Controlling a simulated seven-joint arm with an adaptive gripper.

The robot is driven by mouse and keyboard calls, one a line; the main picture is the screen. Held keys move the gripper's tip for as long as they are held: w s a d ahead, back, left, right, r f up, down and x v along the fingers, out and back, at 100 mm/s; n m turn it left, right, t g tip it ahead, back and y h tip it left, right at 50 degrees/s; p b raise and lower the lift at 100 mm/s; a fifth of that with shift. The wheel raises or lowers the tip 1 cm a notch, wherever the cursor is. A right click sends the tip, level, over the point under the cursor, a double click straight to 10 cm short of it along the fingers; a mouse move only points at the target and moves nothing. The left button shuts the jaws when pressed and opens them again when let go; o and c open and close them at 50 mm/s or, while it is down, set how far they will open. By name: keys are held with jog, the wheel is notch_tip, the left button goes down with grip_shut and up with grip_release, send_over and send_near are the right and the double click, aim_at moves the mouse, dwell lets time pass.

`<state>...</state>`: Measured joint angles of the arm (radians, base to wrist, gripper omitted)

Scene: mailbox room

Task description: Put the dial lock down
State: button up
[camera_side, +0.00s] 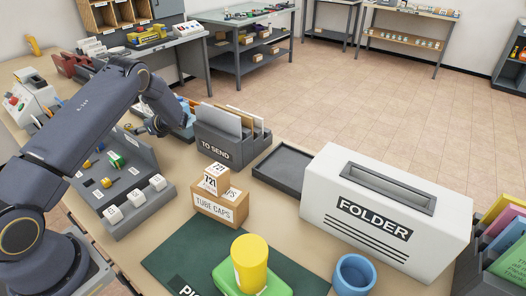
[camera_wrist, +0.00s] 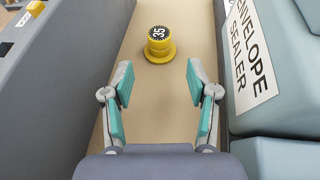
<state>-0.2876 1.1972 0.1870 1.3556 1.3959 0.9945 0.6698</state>
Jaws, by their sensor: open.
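The dial lock (camera_wrist: 159,44) is yellow with a black top marked 35. In the wrist view it stands upright on the bare tan tabletop, ahead of my gripper (camera_wrist: 160,98). My gripper is open and empty, with its two teal-padded fingers apart. There is a gap between the fingertips and the lock. In the side view my gripper (camera_side: 160,130) is small and partly hidden behind my arm, and I cannot make out the dial lock there.
In the wrist view an envelope sealer (camera_wrist: 270,75) stands close on the right and a grey panel (camera_wrist: 60,75) on the left, leaving a narrow tabletop strip. The side view shows a TO SEND holder (camera_side: 225,150), TUBE CAPS box (camera_side: 215,208), empty grey tray (camera_side: 283,168) and FOLDER box (camera_side: 385,215).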

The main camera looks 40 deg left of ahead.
jog(key=v, duration=0.3)
jog(key=shift+d+r, duration=0.25)
jog(key=shift+d, duration=0.05)
jog(key=s+d+r+n+t+h, duration=0.1)
jog(key=s+d+r+n+h, duration=0.3)
jog(key=d+r, duration=0.45)
jog(key=s+d+r+n+t+h, duration=0.1)
jog(key=s+d+r+n+h, duration=0.15)
jog(key=d+r+n, duration=0.4)
jog(key=s+d+r+n+t+h, duration=0.2)
jog(key=s+d+r+t+h, duration=0.1)
jog(key=s+d, duration=0.5)
jog(key=s+d+r+n+t+h, duration=0.2)
jog(key=s+d+r, duration=0.4)
jog(key=s+d, duration=0.3)
jog(key=d+n+h, duration=0.1)
jog(key=d+h, duration=0.1)
jog(key=d, duration=0.2)
jog(key=shift+n+t, duration=0.35)
jog(key=shift+t, duration=0.05)
